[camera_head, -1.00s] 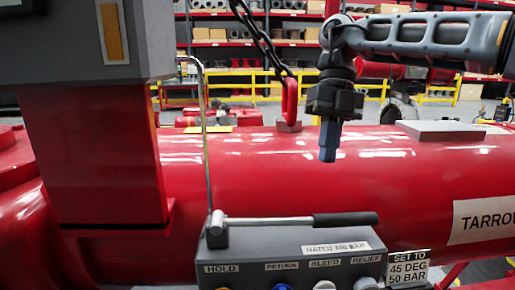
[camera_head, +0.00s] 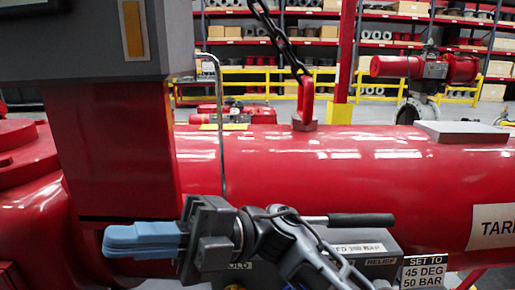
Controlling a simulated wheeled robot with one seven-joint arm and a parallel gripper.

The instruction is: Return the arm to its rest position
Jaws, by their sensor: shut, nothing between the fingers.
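My gripper (camera_head: 140,240) is at the lower left, in front of the red actuator body (camera_head: 330,165). Its blue-grey fingers point left and are shut together with nothing between them. My arm comes up from the bottom edge and hides much of the grey control box (camera_head: 382,246), including most of its label and the left end of the lever. The lever's black handle (camera_head: 348,220) shows to the right of my wrist and lies about level. I cannot tell whether my arm touches the box.
A sign reading "SET TO 45 DEG 50 BAR" (camera_head: 425,270) stands right of the box. A black chain (camera_head: 277,38) hangs to a red lifting lug (camera_head: 306,100). A thin metal pipe (camera_head: 221,130) rises behind my gripper. Yellow railings and shelves are far behind.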

